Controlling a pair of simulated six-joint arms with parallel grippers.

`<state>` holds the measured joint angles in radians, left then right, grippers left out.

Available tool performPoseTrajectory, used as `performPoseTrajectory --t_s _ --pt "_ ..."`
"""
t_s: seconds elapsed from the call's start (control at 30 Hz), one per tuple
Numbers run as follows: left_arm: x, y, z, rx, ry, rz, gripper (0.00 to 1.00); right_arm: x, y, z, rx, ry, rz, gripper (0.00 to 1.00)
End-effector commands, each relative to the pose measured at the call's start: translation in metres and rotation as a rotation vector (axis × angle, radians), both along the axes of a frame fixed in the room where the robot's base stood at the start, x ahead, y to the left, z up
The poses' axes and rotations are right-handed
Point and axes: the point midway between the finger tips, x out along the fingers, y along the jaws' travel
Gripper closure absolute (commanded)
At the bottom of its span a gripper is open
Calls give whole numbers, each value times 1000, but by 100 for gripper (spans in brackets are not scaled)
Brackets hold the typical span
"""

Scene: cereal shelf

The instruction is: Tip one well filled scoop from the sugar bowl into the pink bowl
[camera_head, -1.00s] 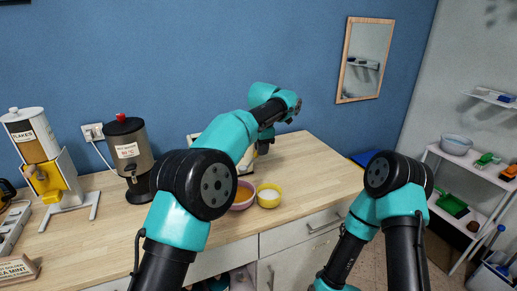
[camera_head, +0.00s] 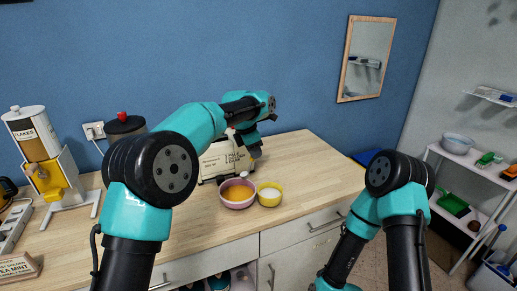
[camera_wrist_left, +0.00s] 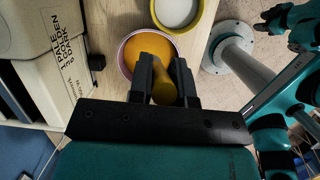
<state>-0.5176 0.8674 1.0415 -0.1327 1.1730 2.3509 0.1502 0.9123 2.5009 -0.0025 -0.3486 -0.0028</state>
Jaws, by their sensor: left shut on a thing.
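The pink bowl (camera_head: 238,203) stands on the counter with an orange filling; it also shows in the wrist view (camera_wrist_left: 122,62). The yellow bowl (camera_head: 269,203) with white contents, apparently the sugar bowl, stands close on its right; the wrist view shows it at the top edge (camera_wrist_left: 205,20). My left gripper (camera_wrist_left: 164,68) is shut on a dull yellow handle (camera_wrist_left: 163,88), apparently the scoop's, over the pink bowl's side. The scoop's head and its load cannot be made out. In the head view the left gripper (camera_head: 248,150) is small and dark. My right gripper is out of view.
A cream box-shaped appliance (camera_head: 222,160) stands right behind the bowls. A flakes dispenser (camera_head: 45,150) and a dark dispenser (camera_head: 125,124), partly hidden by my arm, stand left. The counter right of the bowls (camera_head: 315,170) is clear.

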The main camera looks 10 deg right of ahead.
Motion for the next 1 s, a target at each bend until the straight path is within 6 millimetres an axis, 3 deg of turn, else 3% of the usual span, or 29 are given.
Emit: performPoseTrajectory --t_s 1.0 --pt "-3 59 -10 -528 -27 3 100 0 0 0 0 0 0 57"
